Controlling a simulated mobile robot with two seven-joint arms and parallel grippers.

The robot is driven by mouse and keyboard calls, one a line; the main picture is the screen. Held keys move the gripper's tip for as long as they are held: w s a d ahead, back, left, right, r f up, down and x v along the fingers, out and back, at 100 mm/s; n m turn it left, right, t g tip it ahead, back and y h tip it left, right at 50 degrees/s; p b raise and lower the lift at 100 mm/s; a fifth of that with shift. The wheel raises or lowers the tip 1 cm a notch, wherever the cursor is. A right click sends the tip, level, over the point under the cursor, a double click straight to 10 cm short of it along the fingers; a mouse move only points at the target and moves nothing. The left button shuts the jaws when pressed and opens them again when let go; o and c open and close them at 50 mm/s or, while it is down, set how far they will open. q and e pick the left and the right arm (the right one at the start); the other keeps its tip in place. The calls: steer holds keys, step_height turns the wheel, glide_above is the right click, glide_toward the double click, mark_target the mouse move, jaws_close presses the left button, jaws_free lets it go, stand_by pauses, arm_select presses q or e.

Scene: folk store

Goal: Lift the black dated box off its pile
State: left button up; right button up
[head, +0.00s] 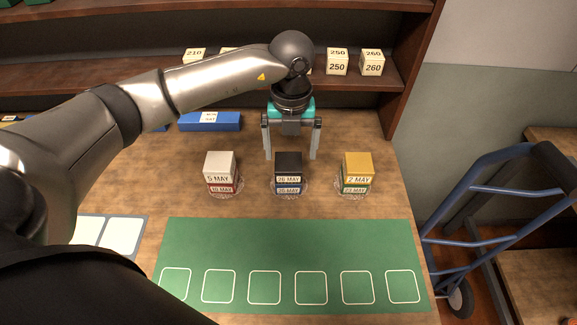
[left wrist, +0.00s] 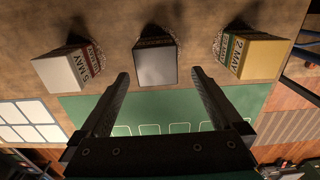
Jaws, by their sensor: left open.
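The black dated box (head: 289,163), with a white label that seems to read 26 MAY, tops the middle pile. Beneath it is a blue box (head: 288,188) with a white label. My left gripper (head: 291,156) hangs pointing down above and slightly behind this pile, its two fingers apart and empty. In the left wrist view the black top (left wrist: 156,66) lies between the fingertips' directions, with a gap between it and the fingers. My right gripper is in neither view.
A green mat (head: 290,247) with outlined squares lies in front. A shelf (head: 385,75) rises behind; a blue box (head: 210,122) lies back left.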

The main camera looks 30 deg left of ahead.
mark_target(288, 161)
arm_select(q)
steer(key=f, duration=0.5)
steer(key=shift+a, duration=0.25)
steer(key=shift+c, duration=0.4)
steer(key=c, duration=1.3)
steer(key=shift+r, duration=0.15)
